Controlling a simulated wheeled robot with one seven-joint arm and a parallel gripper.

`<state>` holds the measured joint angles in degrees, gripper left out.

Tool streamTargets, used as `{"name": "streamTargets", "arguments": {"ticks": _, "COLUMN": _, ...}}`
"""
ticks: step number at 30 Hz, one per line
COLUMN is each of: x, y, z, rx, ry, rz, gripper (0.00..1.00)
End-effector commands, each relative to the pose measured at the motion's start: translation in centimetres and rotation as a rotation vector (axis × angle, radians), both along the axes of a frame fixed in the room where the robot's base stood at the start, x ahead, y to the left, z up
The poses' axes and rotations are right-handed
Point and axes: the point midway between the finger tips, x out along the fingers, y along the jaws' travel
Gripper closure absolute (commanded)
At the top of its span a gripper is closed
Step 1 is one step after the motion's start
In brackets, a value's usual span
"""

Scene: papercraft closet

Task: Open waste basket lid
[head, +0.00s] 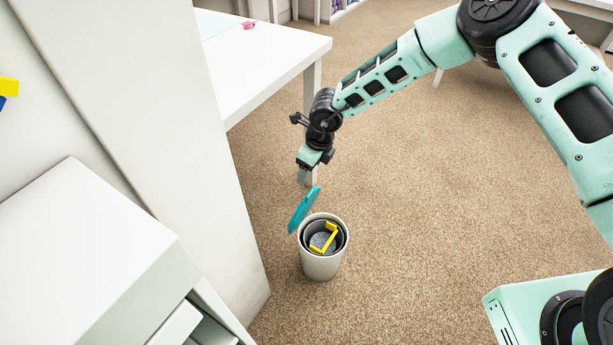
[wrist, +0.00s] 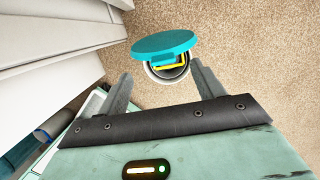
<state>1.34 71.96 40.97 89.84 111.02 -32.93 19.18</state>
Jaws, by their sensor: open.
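The waste basket (head: 322,266) is a white round bin standing on the carpet, with a dark inner rim and a yellow piece inside. Its teal lid (head: 304,210) stands tilted up at the basket's left back edge, so the opening shows. In the wrist view the lid (wrist: 163,44) covers part of the basket's opening (wrist: 165,69), with yellow visible below it. My gripper (head: 304,178) is above and just behind the lid, pointing down. In the wrist view its two fingers (wrist: 160,92) are spread apart with nothing between them. I cannot tell whether a finger touches the lid.
A white cabinet wall (head: 180,130) and a white drawer unit (head: 90,260) stand left of the basket. A white table (head: 265,60) with a pink item (head: 249,25) is at the back, its leg behind my gripper. Brown carpet (head: 420,210) is clear to the right.

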Motion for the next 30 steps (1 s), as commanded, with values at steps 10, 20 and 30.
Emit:
{"name": "streamTargets", "arguments": {"ticks": 10, "x": -0.7, "y": -1.0, "z": 6.2, "rx": 0.002, "ry": 0.0, "rz": -0.001, "gripper": 0.33}}
{"name": "streamTargets", "arguments": {"ticks": 20, "x": -0.8, "y": -1.2, "z": 7.1, "rx": 0.001, "ry": 0.0, "rz": -0.001, "gripper": 0.33}}
{"name": "streamTargets", "arguments": {"ticks": 30, "x": -0.8, "y": -3.9, "z": 3.1, "rx": -0.099, "ry": -0.047, "rz": 0.07, "gripper": 0.99}}
